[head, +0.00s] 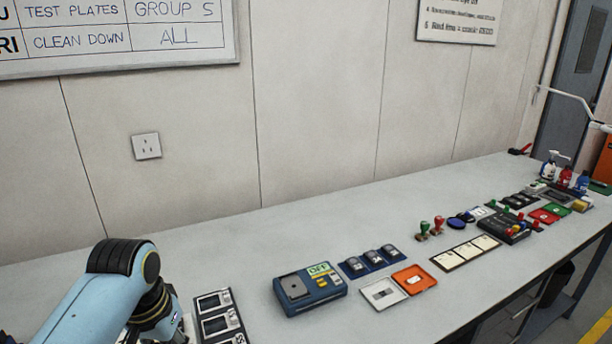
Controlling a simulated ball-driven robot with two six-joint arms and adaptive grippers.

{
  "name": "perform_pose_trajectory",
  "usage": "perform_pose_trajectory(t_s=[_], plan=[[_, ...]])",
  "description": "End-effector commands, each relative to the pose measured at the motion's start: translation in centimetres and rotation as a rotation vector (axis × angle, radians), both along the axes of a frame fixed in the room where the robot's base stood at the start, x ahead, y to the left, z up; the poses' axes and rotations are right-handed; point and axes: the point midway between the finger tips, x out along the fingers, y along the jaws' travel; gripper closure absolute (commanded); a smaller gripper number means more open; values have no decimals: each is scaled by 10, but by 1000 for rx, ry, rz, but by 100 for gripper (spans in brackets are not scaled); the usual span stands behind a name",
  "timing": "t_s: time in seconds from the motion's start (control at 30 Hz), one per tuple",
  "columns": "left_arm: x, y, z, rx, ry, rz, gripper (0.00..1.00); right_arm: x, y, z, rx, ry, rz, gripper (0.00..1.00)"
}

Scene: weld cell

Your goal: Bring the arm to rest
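My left arm (118,290) comes in at the lower left in the head view, a light blue link with black joints. It is bent over the near left end of the grey table (230,250). Its gripper is out of the picture, so its fingers do not show. My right arm and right gripper do not show in the head view either.
Beside my arm lies a dark framed tray (219,318). To its right are a blue device (309,290), a blue rack (371,262), an open orange-and-white case (414,279), stamps (430,229) and a label card (466,252). Bottles (566,177) stand at the far end. Bare tabletop runs along the wall.

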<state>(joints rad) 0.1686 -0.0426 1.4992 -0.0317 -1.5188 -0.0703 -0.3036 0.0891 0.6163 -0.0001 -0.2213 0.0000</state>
Motion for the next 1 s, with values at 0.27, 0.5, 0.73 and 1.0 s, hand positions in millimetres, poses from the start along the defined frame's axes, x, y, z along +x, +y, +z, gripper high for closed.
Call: perform_pose_trajectory(t_s=[0.27,0.5,0.73,1.0], plan=[[-23,11,2,13,-17,12,100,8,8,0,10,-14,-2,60],[-59,25,9,31,-41,25,100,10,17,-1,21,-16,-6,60],[-107,38,27,54,-79,31,100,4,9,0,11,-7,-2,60],[-163,47,60,76,-123,25,100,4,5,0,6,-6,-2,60]])
